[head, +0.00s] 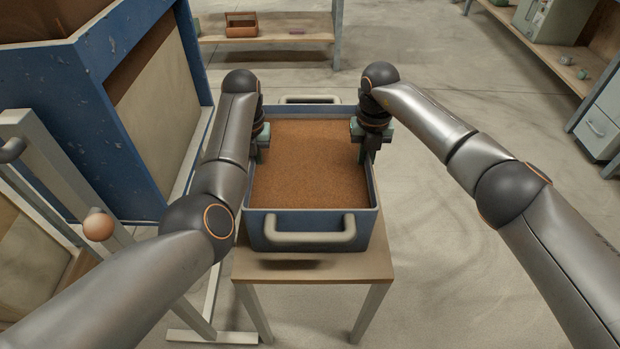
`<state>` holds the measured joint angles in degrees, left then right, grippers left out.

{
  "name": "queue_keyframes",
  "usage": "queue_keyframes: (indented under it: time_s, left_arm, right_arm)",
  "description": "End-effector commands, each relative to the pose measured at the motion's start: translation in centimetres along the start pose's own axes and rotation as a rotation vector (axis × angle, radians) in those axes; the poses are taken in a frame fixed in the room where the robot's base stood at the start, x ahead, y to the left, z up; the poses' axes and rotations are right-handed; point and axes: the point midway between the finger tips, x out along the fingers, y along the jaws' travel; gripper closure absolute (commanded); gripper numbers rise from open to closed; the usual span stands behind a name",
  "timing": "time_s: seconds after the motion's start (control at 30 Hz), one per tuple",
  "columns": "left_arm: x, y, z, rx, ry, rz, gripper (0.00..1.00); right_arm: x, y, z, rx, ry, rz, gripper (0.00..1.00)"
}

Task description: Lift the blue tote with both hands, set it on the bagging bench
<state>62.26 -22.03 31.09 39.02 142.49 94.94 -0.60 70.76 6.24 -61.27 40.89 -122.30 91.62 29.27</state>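The blue tote (312,219) is filled almost to the rim with brown granular feed (310,165) and looks level. It is over a small wooden-topped table (350,265); I cannot tell whether it rests on it or is slightly above it. A pale handle (310,236) is on its near end, another (309,100) at its far end. My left gripper (262,148) is at the left long wall and my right gripper (370,150) at the right long wall, both pointing down at the rim. Their fingers are partly hidden, so their closure is unclear.
A large blue-framed machine (110,90) stands close on the left, with a pale metal frame (70,190) before it. A low shelf (265,40) with a reddish-brown box (241,24) is behind. A wooden bench (560,55) is at the far right. The right-hand floor is open.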

Motion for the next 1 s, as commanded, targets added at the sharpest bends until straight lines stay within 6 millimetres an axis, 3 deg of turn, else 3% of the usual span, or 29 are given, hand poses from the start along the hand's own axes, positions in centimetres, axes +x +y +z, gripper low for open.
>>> queue_keyframes:
  time_s: [1.0]
  left_arm:
    - [-0.75, 0.00, 0.24, 0.000, -0.009, 0.001, 1.00]
  right_arm:
    - [-0.71, 0.07, 0.19, 0.000, -0.007, 0.003, 1.00]
